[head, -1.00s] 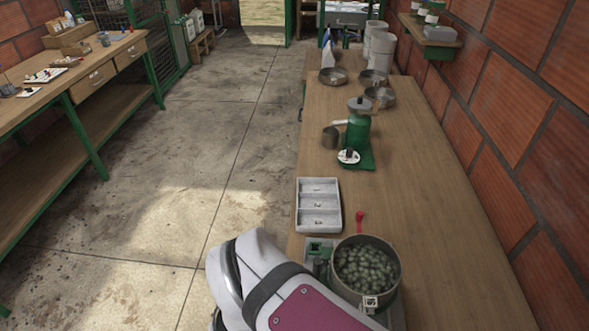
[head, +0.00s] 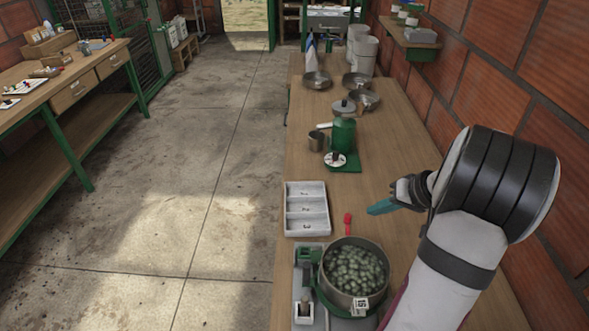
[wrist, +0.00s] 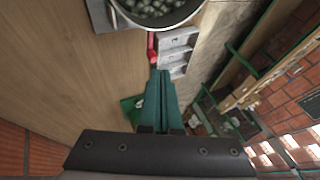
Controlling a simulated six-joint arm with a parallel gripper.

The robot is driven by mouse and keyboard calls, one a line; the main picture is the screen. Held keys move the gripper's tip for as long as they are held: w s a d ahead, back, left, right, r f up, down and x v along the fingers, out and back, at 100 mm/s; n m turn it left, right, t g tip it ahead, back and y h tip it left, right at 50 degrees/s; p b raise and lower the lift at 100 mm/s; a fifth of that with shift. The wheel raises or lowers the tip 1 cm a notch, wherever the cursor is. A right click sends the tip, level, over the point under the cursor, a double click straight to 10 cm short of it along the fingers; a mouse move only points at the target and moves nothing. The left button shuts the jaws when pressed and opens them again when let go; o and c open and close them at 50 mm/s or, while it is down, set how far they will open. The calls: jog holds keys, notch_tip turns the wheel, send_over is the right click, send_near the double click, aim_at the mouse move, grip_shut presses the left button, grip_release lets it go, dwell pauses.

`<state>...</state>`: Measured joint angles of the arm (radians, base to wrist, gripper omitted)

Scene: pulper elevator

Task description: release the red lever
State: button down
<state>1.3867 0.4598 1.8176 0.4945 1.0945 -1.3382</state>
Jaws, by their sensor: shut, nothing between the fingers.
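A small red piece with a wider head and a thin stem (head: 348,224) sits on the table between the white tray and the pot. I cannot tell whether it is the lever or a loose scoop. In the wrist view the red piece (wrist: 152,46) shows just beyond the fingertips, at the pot's edge. My gripper (head: 372,209) has teal fingers and is shut and empty. It is to the right of the red piece in the head view, apart from it. The fingers (wrist: 161,72) also show together in the wrist view.
A metal pot (head: 353,312) of green beans stands on a scale in front. The three-compartment white tray (head: 307,222) is at left. A green hand device (head: 343,135), a cup (head: 316,140) and pans (head: 364,100) stand farther back. The brick wall (head: 530,120) bounds the right.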

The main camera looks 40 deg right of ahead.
aim_at(348, 233)
jog(key=s+d+f+h, duration=0.1)
jog(key=s+d, duration=0.3)
jog(key=shift+s+d+f+m, duration=0.25)
jog(key=shift+d+f+m, duration=0.05)
jog(key=shift+f, duration=0.1)
jog(key=w+a+f, duration=0.1)
jog(key=w+f, duration=0.7)
jog(key=w, duration=0.1)
jog(key=shift+w+a, duration=0.25)
jog(key=shift+a, duration=0.05)
